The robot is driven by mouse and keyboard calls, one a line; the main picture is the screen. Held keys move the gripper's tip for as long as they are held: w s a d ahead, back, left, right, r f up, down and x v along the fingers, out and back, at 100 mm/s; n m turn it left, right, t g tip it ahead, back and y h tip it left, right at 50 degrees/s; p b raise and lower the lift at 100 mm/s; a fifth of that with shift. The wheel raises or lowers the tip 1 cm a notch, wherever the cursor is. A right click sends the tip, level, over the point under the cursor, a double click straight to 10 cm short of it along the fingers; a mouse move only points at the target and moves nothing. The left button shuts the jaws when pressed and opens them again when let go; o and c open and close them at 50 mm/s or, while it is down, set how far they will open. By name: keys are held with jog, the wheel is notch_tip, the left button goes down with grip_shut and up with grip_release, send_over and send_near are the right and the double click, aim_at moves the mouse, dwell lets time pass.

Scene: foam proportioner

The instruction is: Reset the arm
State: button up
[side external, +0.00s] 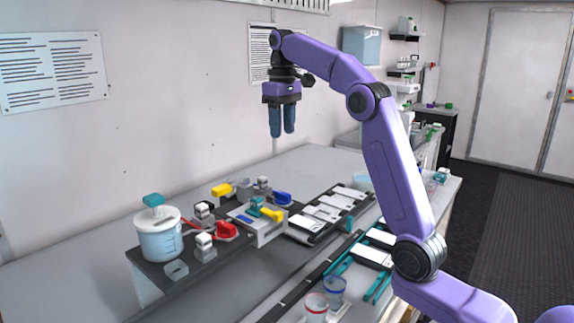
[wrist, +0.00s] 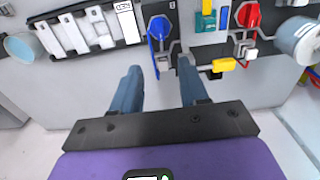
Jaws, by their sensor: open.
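My gripper (side external: 282,120) hangs from the purple arm, pointing down, well above the bench in the side view. Its two blue fingers are apart with nothing between them. In the wrist view my gripper (wrist: 160,82) also shows open over a bare grey surface. The foam proportioner unit (side external: 258,226), with coloured handles and valves, sits on the bench below and apart from the gripper. A blue handle (wrist: 159,30) and a red knob (wrist: 248,14) lie ahead of the fingers in the wrist view.
A white lidded bucket (side external: 160,240) stands at the left end of the unit. A rack of white plates (side external: 322,212) lies to the right. Two cups (side external: 316,306) stand at the front. The air around my gripper is clear, with a wall (side external: 180,110) behind.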

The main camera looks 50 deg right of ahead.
jog(key=shift+a, duration=0.15)
jog(key=s+a+f+n, duration=0.3)
jog(key=s+a+f, duration=0.25)
jog(key=a, duration=0.25)
jog(key=s+a+f+n, duration=0.3)
jog(key=s+a+f, duration=0.1)
jog(key=s+a, duration=0.4)
jog(key=s+f+n, duration=0.2)
jog(key=s+f, duration=0.2)
jog(key=s, duration=0.3)
jog(key=s+f+n, duration=0.2)
jog(key=s+f, duration=0.2)
jog(key=s, duration=0.3)
jog(key=s+d+f+n, duration=0.1)
jog(key=s+f+n, duration=0.1)
jog(key=s+f, duration=0.2)
jog(key=s, duration=0.3)
jog(key=shift+s, duration=0.35)
